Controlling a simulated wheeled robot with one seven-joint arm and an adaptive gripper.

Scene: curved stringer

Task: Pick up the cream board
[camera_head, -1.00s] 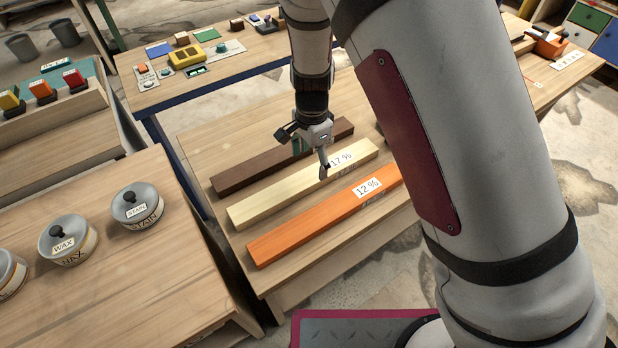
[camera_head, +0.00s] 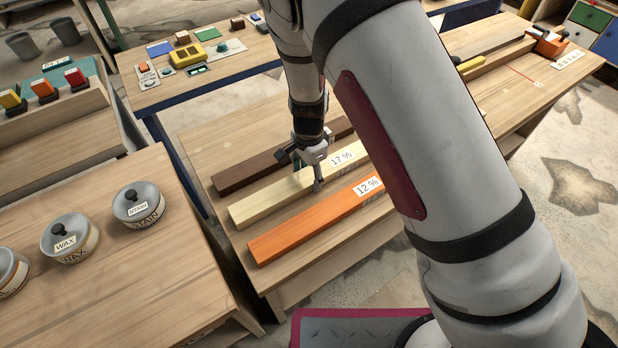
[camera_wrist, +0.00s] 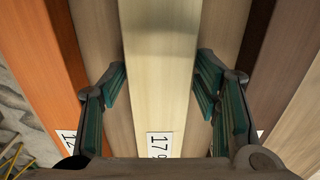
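The cream board (camera_head: 268,198) lies on the wooden table between a dark brown board and an orange board, with a "17 %" label near its far end. In the wrist view the cream board (camera_wrist: 158,70) runs up the middle of the picture. My gripper (camera_head: 306,172) is down at the board, around its middle. In the wrist view my gripper (camera_wrist: 160,88) is open, with one finger on each side of the cream board and a gap showing on both sides. Part of the board is hidden behind my gripper in the head view.
The orange board (camera_head: 310,226), labelled "12 %", and the dark brown board (camera_head: 250,172) lie parallel close by. Tins (camera_head: 138,204) stand on the left table. A back table holds a yellow device (camera_head: 188,56) and small blocks. My arm covers the right side.

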